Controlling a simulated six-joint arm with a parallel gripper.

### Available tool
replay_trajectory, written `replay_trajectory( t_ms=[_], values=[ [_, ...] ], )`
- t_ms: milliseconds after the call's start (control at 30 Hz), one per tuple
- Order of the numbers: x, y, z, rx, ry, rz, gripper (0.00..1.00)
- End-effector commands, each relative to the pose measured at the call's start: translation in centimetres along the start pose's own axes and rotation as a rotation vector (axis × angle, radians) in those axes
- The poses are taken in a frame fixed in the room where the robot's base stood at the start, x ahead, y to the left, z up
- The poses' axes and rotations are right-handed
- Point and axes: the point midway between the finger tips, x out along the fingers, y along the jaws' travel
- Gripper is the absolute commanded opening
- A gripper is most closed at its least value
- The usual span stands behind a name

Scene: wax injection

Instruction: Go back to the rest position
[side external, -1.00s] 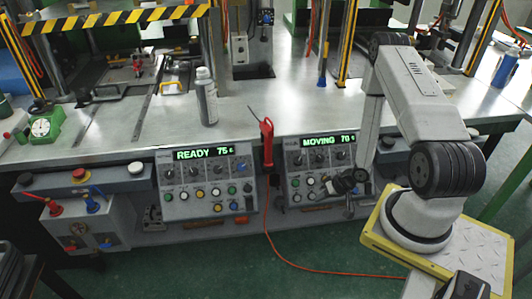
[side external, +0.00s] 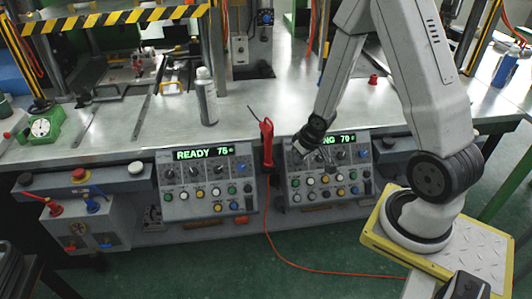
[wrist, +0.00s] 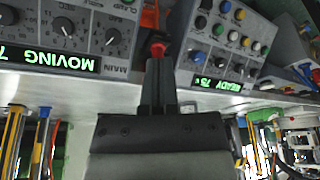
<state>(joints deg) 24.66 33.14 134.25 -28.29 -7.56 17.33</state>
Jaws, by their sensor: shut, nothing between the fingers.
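My gripper (side external: 318,150) is in front of the right control panel (side external: 330,178), whose display reads MOVING in the wrist view and is partly covered by my arm in the side view. In the wrist view my gripper (wrist: 158,72) has its fingers together with nothing between them. A red-handled tool (side external: 267,145) hangs at the bench edge between the two panels, left of my gripper. In the wrist view red parts show just beyond the fingertips. I cannot tell the exact gap to the panel.
The left control panel (side external: 205,184) reads READY 75. A spray can (side external: 206,97) stands on the metal bench (side external: 260,105) behind it. A red cable (side external: 300,268) runs from the tool across the floor. The bench top between the can and my arm is mostly clear.

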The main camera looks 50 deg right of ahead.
Motion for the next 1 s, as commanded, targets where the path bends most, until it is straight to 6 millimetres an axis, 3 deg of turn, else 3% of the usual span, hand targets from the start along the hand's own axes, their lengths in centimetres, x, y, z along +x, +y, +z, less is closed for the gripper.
replay_trajectory(
  t_ms=[267, 600, 800, 1000],
  values=[
    [-5.4, -4.5, -0.5, -0.086, -0.027, 0.020, 0.00],
    [-11.4, -10.0, 1.6, -0.177, -0.077, -0.025, 0.00],
    [-13.4, -11.9, 3.0, -0.215, -0.101, -0.059, 0.00],
    [-14.0, -12.4, 3.5, -0.224, -0.111, -0.070, 0.00]
  ],
)
